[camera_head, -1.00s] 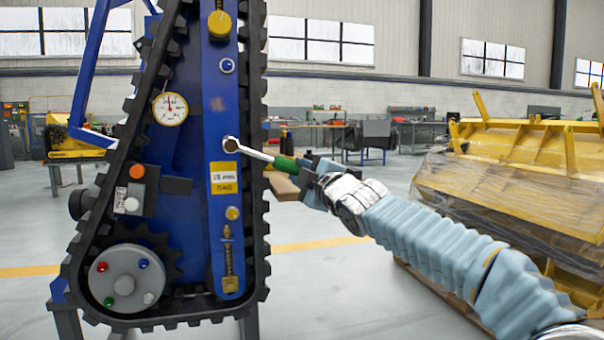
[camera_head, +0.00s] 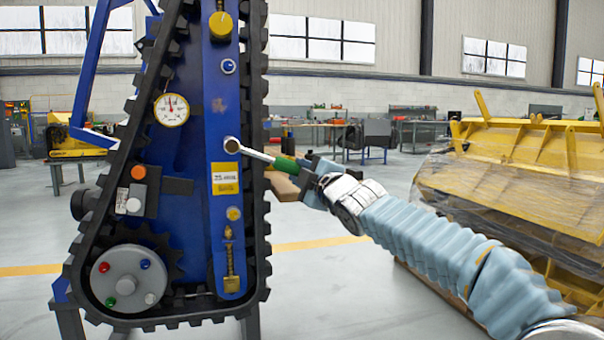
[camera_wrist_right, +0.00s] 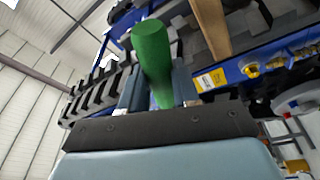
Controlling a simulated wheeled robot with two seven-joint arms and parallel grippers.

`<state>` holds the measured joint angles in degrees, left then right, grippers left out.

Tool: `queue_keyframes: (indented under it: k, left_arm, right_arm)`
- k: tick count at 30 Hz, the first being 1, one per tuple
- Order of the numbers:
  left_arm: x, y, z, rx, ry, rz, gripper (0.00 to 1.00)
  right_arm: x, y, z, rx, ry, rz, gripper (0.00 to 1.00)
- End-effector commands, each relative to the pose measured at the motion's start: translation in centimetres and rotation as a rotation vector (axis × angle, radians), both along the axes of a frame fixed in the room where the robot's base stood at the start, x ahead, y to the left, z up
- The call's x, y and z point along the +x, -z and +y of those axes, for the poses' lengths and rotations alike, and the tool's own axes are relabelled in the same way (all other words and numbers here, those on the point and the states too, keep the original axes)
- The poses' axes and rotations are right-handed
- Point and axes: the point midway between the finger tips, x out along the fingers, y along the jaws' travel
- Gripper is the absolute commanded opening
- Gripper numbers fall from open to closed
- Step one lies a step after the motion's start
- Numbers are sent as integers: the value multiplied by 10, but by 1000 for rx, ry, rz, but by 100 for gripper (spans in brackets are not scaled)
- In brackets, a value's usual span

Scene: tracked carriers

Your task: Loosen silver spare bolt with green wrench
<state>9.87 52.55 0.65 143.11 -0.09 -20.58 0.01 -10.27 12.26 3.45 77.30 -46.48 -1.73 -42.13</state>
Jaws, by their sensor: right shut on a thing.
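The green wrench has a green handle (camera_head: 285,164) and a silver shaft (camera_head: 255,154) with a round head. My right gripper (camera_head: 297,169) is shut on the green handle, which also shows upright between the fingers in the right wrist view (camera_wrist_right: 152,60). The wrench head (camera_head: 232,145) lies against the blue panel of the tracked carrier, above a yellow label. The bolt under the head is hidden, so I cannot tell its colour or how it is seated. A silver bolt (camera_head: 150,298) shows on the grey hub at the lower left. My left gripper is not in view.
The carrier's black track (camera_head: 258,200) runs close beside the wrench shaft. A gauge (camera_head: 172,109), a blue bolt (camera_head: 228,66) and a yellow knob (camera_head: 220,25) sit on the carrier. A wrapped yellow machine part (camera_head: 510,170) stands at right.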

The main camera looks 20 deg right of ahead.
Motion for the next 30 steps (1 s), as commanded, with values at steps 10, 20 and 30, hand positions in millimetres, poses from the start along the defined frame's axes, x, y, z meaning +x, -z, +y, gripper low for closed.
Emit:
queue_keyframes:
  k: [10, 20, 30]
  left_arm:
    - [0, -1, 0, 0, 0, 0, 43]
    - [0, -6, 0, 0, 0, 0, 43]
    - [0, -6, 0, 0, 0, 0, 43]
  right_arm:
    - [0, -2, 0, 1, 0, -2, 0]
    - [8, -2, 0, 2, 0, -3, 0]
    - [9, -1, 0, 1, 0, -2, 0]
